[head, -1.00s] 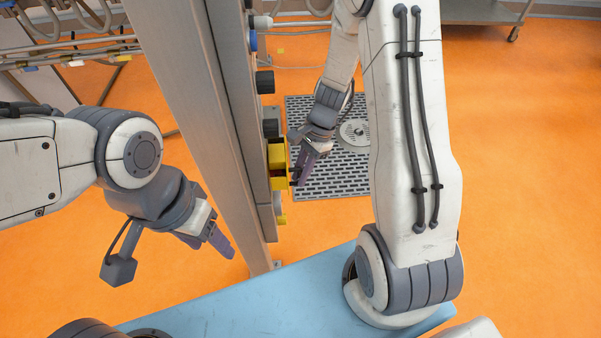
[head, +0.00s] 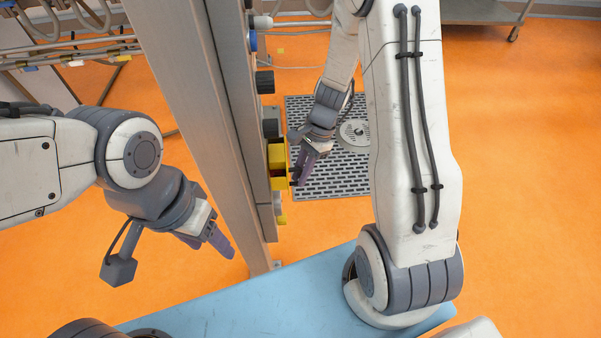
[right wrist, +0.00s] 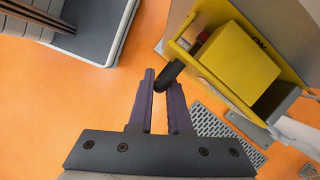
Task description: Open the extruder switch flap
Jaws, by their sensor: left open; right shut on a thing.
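The yellow extruder switch (head: 277,156) is mounted on the right side of the grey upright post in the head view. In the right wrist view it is a yellow block (right wrist: 240,62) marked ON, with a yellow frame around its edge and a short black handle (right wrist: 169,74) sticking out beside a small red part. My right gripper (head: 300,180) is beside the switch; in the right wrist view its purple fingers (right wrist: 163,88) are shut on the black handle. I cannot tell how far the flap stands open. My left gripper (head: 213,244) is open and empty, left of the post.
The tall grey post (head: 190,90) stands between my two arms. Black knobs (head: 265,82) project from it above the switch. A perforated grey floor grate (head: 335,180) lies behind my right gripper.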

